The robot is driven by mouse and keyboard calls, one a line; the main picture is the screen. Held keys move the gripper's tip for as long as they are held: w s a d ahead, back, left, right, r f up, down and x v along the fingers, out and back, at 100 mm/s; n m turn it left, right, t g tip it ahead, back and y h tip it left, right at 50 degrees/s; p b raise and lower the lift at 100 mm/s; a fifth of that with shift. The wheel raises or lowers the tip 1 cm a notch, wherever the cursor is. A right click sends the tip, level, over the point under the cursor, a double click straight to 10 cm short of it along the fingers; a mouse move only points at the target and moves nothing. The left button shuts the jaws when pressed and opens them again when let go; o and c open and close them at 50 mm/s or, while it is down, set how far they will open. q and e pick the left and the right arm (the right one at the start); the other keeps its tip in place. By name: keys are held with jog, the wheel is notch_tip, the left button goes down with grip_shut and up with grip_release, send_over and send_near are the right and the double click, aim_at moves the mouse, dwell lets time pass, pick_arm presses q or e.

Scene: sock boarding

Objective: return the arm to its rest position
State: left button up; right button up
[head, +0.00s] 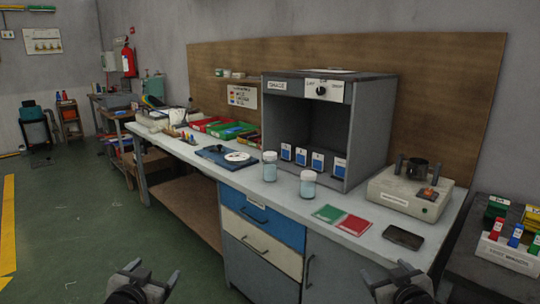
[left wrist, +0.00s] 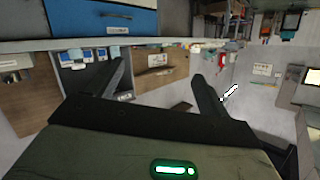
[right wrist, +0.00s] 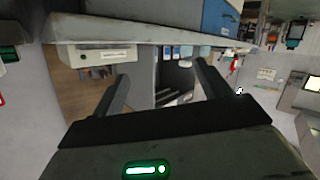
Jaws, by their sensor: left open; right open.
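My left gripper (head: 146,276) is open and empty at the bottom of the head view, over the floor in front of the bench. Its spread fingers also show in the left wrist view (left wrist: 158,82), with nothing between them. My right gripper (head: 393,280) is open and empty at the bottom right of the head view, in front of the bench's grey cabinet door. Its spread fingers also show in the right wrist view (right wrist: 165,82), with nothing held. Both grippers are apart from the bench and its objects.
The workbench (head: 285,195) crosses the view. On it stand two jars (head: 270,167), a grey shade booth (head: 372,110), a beige device (head: 409,197), green and red cards (head: 328,213) and a dark phone (head: 403,237). A rack (head: 507,255) stands at right. Green floor (head: 70,220) at left is clear.

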pick_arm(q)
jog(key=s+d+f+g+h, duration=0.1)
jog(key=s+d+f, duration=0.2)
jog(key=s, duration=0.6)
jog(key=s+d+f+g+h, duration=0.1)
jog(key=s+d+f, duration=0.3)
jog(key=s, duration=0.6)
jog(key=s+d+f+n+g+h, duration=0.1)
jog(key=s+d+f, duration=0.2)
jog(key=s+d, duration=0.3)
jog(key=s, duration=0.4)
jog(key=shift+f+g, duration=0.25)
jog(key=shift+g, duration=0.15)
pick_arm(e)
jog(key=s+a+f+g+y, duration=0.1)
jog(key=s+a+f, duration=0.2)
jog(key=s, duration=0.6)
jog(key=s+a+f+g+y, duration=0.1)
jog(key=s+a+f, duration=0.3)
jog(key=s, duration=0.6)
jog(key=s+a+f+g+y, duration=0.1)
jog(key=s+a+f, duration=0.2)
jog(key=s+a, duration=0.3)
jog(key=s, duration=0.4)
jog(key=shift+f+m+g, duration=0.25)
jog(key=shift+m+g, duration=0.15)
